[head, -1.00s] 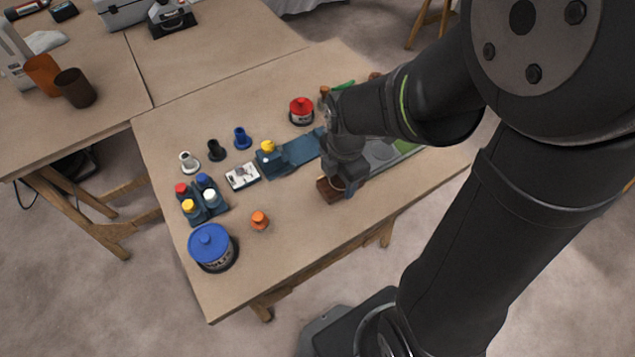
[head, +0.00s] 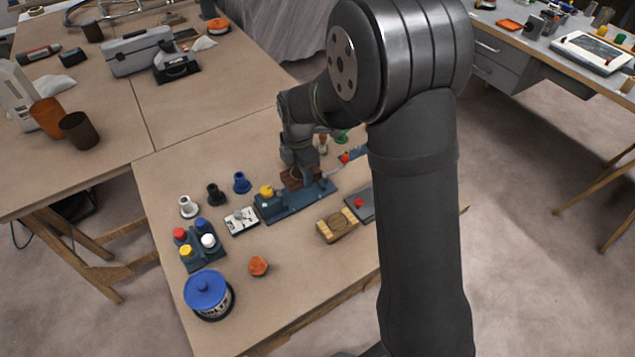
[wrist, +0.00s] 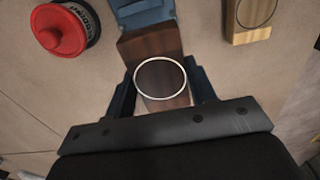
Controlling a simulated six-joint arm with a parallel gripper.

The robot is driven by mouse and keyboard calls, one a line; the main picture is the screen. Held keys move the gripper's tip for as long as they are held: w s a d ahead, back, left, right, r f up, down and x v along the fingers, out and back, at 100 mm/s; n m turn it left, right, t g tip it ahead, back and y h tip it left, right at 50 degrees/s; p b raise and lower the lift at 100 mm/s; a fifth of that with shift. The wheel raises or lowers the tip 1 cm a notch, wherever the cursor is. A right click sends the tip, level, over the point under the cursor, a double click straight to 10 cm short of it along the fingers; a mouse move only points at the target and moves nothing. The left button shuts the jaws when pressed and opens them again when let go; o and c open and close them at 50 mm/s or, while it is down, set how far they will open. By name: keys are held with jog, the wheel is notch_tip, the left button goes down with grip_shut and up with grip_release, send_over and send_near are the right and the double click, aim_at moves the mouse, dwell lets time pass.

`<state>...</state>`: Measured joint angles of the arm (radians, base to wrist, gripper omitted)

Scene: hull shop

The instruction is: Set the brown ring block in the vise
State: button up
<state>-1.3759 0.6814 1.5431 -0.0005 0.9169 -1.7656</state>
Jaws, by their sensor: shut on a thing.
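The brown ring block (wrist: 152,42) is dark wood with a pale ring on its upper face. My gripper (wrist: 158,88) is shut on it, one finger on each side of the ring in the wrist view. The head view shows the block (head: 291,180) under my gripper (head: 298,168), partly hidden. The blue vise (head: 296,208) has a long base and a jaw with a yellow knob at its left end. The block is at the vise's far side or above its base; I cannot tell whether it rests there. In the wrist view, the block's far end meets a blue vise part (wrist: 141,13).
A red-lidded can (wrist: 66,32) stands beside my gripper. Bottles in a rack (head: 201,250) and a blue-lidded can (head: 208,295) are at left.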

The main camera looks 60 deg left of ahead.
jog(key=shift+s+a+f, duration=0.1)
jog(key=shift+a+f, duration=0.2)
jog(key=shift+a, duration=0.2)
jog(key=shift+f, duration=2.75)
jog(key=shift+f, duration=0.55)
jog(key=o, duration=0.7)
jog(key=shift+o, duration=0.2)
jog(key=shift+r, duration=5.45)
send_over(300, 194)
notch_tip(300, 194, down, 9)
jog(key=shift+r, duration=0.1)
